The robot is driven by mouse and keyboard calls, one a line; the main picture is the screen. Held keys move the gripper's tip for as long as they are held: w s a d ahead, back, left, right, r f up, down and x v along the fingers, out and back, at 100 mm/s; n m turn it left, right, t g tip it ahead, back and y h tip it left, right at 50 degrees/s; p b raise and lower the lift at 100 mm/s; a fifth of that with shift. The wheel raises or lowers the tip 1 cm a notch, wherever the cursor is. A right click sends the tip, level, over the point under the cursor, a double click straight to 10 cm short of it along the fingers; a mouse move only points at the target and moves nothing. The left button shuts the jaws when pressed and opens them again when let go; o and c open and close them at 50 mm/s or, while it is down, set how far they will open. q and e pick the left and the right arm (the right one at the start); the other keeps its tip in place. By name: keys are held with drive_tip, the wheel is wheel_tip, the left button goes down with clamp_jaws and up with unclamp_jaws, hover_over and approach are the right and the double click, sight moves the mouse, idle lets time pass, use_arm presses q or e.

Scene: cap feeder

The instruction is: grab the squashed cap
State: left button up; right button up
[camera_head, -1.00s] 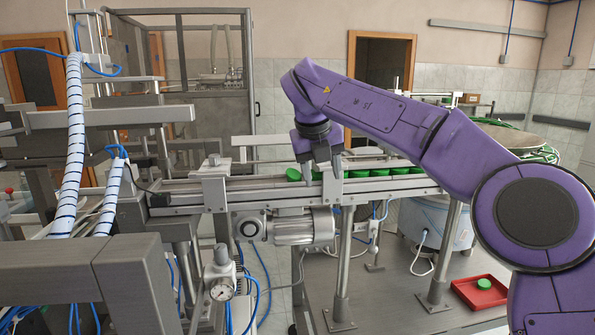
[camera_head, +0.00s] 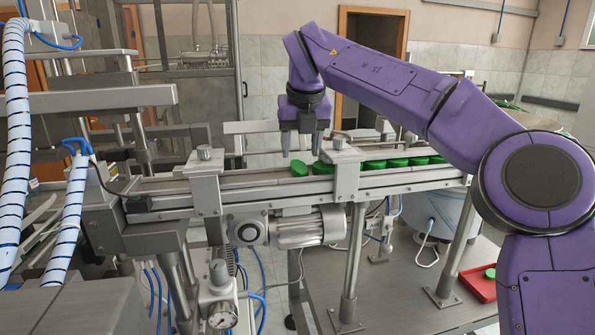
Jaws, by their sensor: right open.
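A green cap (camera_head: 299,168) is the leftmost of a row on the conveyor. It looks tilted and misshapen beside the flat ones. A second green cap (camera_head: 322,168) lies just right of it, partly under the clamp bracket. My right gripper (camera_head: 301,153) is open and points down, its two fingers just above the leftmost cap, one to each side of it in the picture. Nothing is between the fingers. I cannot tell the exact gap in depth. My left gripper is not in view.
The conveyor (camera_head: 260,180) carries several more green caps (camera_head: 397,163) to the right. Metal clamp brackets (camera_head: 345,173) and (camera_head: 206,180) stand on its rail. A red tray (camera_head: 478,284) with a green cap (camera_head: 490,273) sits lower right. Hoses and frames crowd the left.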

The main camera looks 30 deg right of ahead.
sight(301, 167)
drive_tip(key=f, duration=0.4)
drive_tip(key=shift+w+d, duration=0.25)
drive_tip(key=shift+s+a+f, duration=0.15)
drive_tip(key=shift+a+f, duration=0.1)
drive_tip(key=shift+w+f, duration=0.15)
drive_tip(key=shift+w, duration=0.2)
drive_tip(key=shift+w+d+f, duration=0.1)
drive_tip(key=shift+d, duration=0.2)
drive_tip(key=c, duration=0.8)
drive_tip(key=shift+c, duration=0.2)
